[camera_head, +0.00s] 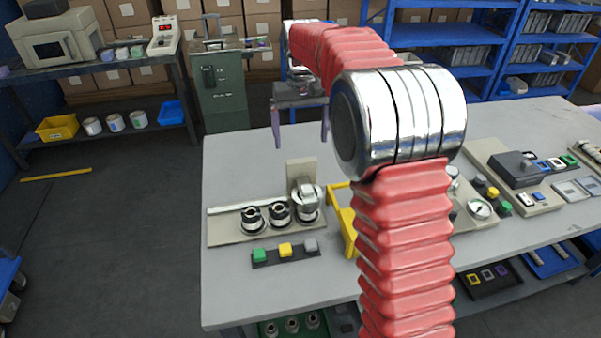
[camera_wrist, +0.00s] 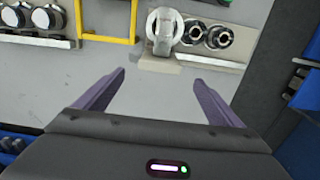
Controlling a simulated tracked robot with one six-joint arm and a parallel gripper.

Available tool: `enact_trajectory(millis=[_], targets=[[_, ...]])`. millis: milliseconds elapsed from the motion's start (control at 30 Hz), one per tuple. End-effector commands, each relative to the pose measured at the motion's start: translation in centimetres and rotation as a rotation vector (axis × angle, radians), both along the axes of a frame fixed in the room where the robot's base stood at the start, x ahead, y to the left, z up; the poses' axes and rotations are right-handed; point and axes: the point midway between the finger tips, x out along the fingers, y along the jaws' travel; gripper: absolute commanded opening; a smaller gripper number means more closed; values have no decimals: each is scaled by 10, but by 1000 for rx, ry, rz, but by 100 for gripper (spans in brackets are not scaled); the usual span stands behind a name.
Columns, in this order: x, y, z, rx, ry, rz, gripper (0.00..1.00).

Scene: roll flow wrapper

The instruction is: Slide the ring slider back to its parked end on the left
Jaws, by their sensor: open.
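A beige panel (camera_head: 225,230) near the table's front left carries two dark-centred round fittings, a left one (camera_head: 252,219) and a middle one (camera_head: 279,213). At its right end is a bright metal ring-shaped piece (camera_head: 306,203) with a raised grip. I cannot tell surely which part is the ring slider. In the wrist view the bright piece (camera_wrist: 165,28) is at top centre, with the dark fittings (camera_wrist: 219,37) to its right. My gripper (camera_head: 301,132) is open and empty above the table, behind the panel; in the wrist view its fingers (camera_wrist: 160,78) point towards the bright piece, apart from it.
An upright beige plate (camera_head: 300,171) stands behind the bright piece. A yellow frame (camera_head: 344,222) stands to its right. A strip of green, yellow and grey buttons (camera_head: 285,250) lies in front. A gauge (camera_head: 481,208) is farther right. The table's back left is clear.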

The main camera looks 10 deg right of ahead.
Motion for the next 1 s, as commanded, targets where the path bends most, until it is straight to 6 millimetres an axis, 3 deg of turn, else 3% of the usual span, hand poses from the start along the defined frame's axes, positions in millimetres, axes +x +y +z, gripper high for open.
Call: enact_trajectory(millis=[267, 800, 1000], targets=[[-1, 0, -30, 0, 4, 0, 89], [-1, -1, -112, 0, 2, -1, 89], [-1, -1, -132, 0, 2, -1, 89]])
